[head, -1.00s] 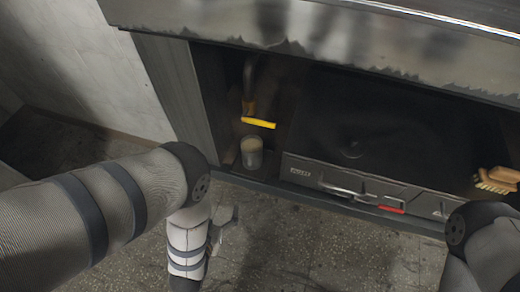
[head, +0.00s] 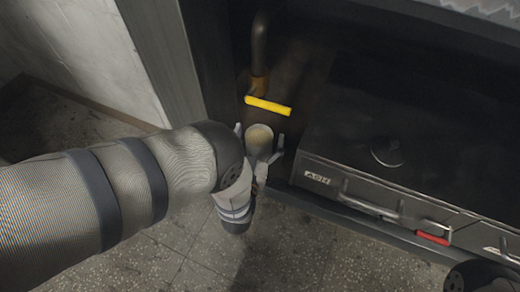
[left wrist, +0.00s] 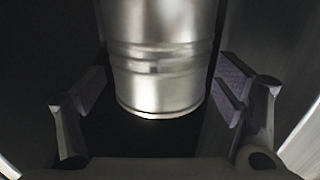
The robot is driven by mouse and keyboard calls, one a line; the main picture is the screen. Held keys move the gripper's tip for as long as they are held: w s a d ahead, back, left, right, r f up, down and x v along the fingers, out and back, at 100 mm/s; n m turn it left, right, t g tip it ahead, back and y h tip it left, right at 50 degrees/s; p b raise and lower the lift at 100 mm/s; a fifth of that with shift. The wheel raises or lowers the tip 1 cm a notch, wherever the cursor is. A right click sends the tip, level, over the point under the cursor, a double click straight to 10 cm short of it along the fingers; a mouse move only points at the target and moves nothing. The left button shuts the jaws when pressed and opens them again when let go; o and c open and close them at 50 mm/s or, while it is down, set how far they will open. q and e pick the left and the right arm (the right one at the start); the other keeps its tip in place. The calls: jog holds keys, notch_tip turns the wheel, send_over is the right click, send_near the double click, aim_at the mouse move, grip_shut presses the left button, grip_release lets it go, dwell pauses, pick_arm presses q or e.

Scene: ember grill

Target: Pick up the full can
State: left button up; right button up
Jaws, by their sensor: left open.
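The can (head: 260,136) stands in the recess under the grill, left of the ash drawer, and a pale tan surface shows at its top. My left gripper (head: 262,150) is open, with its fingers on either side of the can. In the left wrist view the silvery, ribbed metal can (left wrist: 160,65) shows upright between and beyond the open fingers (left wrist: 158,105), with dark gaps on both sides near its bottom. I cannot tell whether a finger touches it farther up.
A yellow handle (head: 268,106) on a pipe (head: 259,45) sits just above and behind the can. The ash drawer box (head: 320,177) with its handle and red latch (head: 433,238) is close on the right. The grey side panel (head: 165,50) stands to the left.

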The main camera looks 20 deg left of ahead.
pick_arm(q)
jog(key=shift+w, duration=0.1)
grip_shut()
jog(key=shift+r, duration=0.15)
